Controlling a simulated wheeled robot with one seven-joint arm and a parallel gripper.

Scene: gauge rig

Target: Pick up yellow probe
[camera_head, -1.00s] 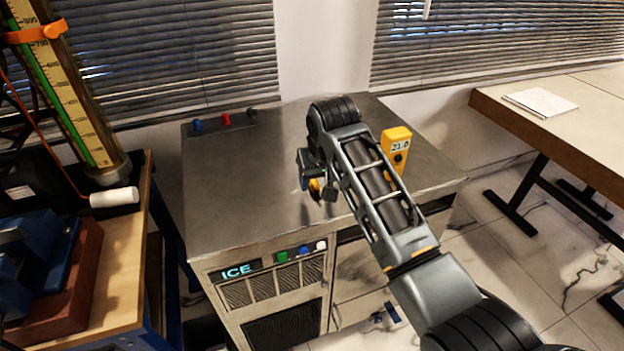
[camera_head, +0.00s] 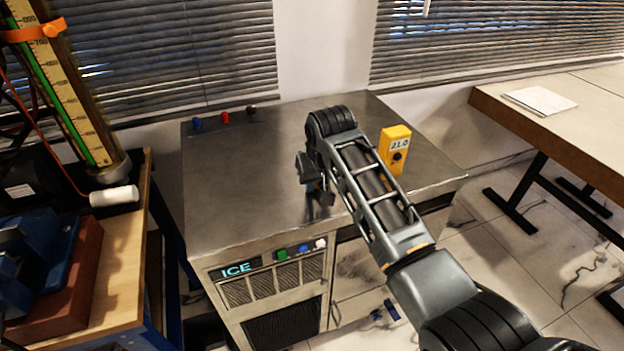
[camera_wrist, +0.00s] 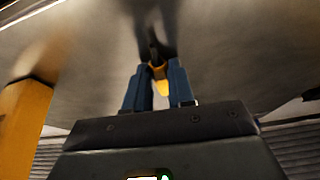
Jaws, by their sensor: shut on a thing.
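The yellow probe (camera_wrist: 160,86) shows in the wrist view as a small yellow piece with a dark part beyond it, between the two blue fingers of my gripper (camera_wrist: 159,72). My gripper is shut on it. In the head view my gripper (camera_head: 314,180) is over the middle of the steel top, and the probe is hidden there by my gripper and arm. I cannot tell whether the probe touches the top.
The steel top (camera_head: 240,185) of the ICE cabinet is mostly clear. A yellow meter (camera_head: 396,145) stands on its right, behind my arm; it also shows in the wrist view (camera_wrist: 22,120). Small coloured knobs (camera_head: 225,117) sit at the back left. A gauge column (camera_head: 85,115) stands left.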

